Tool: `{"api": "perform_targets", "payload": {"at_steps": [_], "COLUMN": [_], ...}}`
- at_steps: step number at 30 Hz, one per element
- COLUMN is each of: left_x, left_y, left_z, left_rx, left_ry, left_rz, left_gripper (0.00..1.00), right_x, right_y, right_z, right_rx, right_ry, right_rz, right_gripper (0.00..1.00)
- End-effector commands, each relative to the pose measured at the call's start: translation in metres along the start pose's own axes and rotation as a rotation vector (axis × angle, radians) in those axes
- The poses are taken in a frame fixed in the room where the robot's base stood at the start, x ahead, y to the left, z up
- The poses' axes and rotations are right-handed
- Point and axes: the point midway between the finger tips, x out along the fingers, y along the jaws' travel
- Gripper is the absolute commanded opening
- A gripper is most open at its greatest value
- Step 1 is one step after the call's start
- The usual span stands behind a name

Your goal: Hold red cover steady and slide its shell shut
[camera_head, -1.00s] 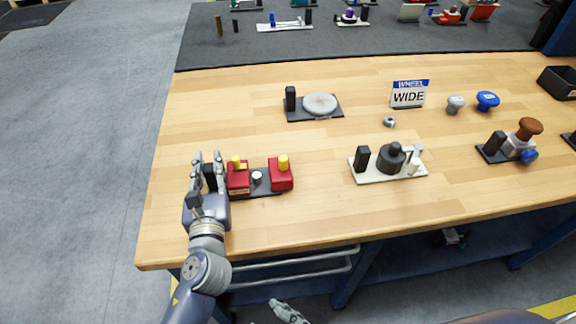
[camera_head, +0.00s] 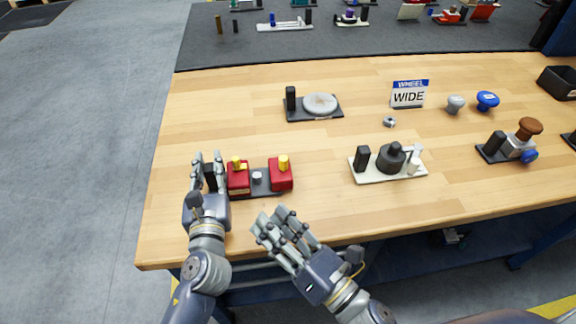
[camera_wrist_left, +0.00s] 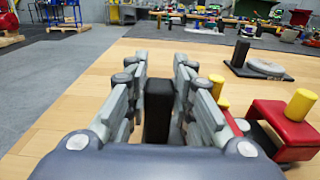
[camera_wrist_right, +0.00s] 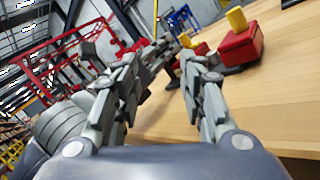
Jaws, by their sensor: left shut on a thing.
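The red cover unit sits near the table's front left on a dark base (camera_head: 259,191). It has a left red block (camera_head: 238,180) and a right red shell (camera_head: 281,177), each with a yellow knob, apart, with a grey button (camera_head: 257,177) between them. A black post (camera_wrist_left: 158,108) stands at its left end. My left gripper (camera_head: 208,166) is shut on this post; its fingers flank it in the left wrist view. My right gripper (camera_head: 274,226) is open and empty over the table's front edge, nearer than the unit. The red shell also shows in the right wrist view (camera_wrist_right: 238,46).
A dark plate with a grey disc (camera_head: 320,103) stands behind. A white plate with a black valve part (camera_head: 392,160) stands to the right, and a "WHEEL WIDE" sign (camera_head: 409,94) further back. Table between the red unit and white plate is clear.

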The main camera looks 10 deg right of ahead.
Motion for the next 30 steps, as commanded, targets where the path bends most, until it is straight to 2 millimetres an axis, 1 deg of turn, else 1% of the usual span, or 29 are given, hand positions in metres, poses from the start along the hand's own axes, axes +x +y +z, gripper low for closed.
{"api": "perform_targets", "payload": {"at_steps": [1,3,6,9,14,17,20,30], "left_x": [-0.001,-0.001,-0.001,-0.001,-0.001,-0.001,-0.001,-0.001], "left_y": [0.0,0.0,0.0,0.0,0.0,0.0,0.0,0.0], "left_z": [-0.006,-0.006,-0.006,-0.006,-0.006,-0.007,-0.006,-0.006], "left_rx": [0.0,0.0,0.0,0.001,0.001,0.001,0.001,0.001], "left_ry": [0.013,0.013,0.013,0.013,0.013,0.013,0.013,0.013], "left_rz": [0.0,0.0,0.0,0.0,0.0,0.0,0.0,0.0], "left_gripper": [0.0,0.0,0.0,0.0,0.0,0.0,0.0,0.0], "right_x": [-0.003,-0.007,-0.014,-0.02,-0.024,-0.019,-0.011,0.034], "right_y": [-0.01,-0.023,-0.039,-0.051,-0.059,-0.061,-0.064,-0.082], "right_z": [0.006,0.014,0.026,0.035,0.042,0.044,0.044,0.047], "right_rx": [-0.097,-0.229,-0.38,-0.482,-0.555,-0.562,-0.563,-0.559], "right_ry": [0.002,0.01,0.024,0.037,0.048,0.046,0.046,0.046], "right_rz": [-0.065,-0.15,-0.25,-0.323,-0.374,-0.377,-0.375,-0.375], "right_gripper": [0.38,0.38,0.38,0.38,0.38,0.38,0.38,0.38]}}
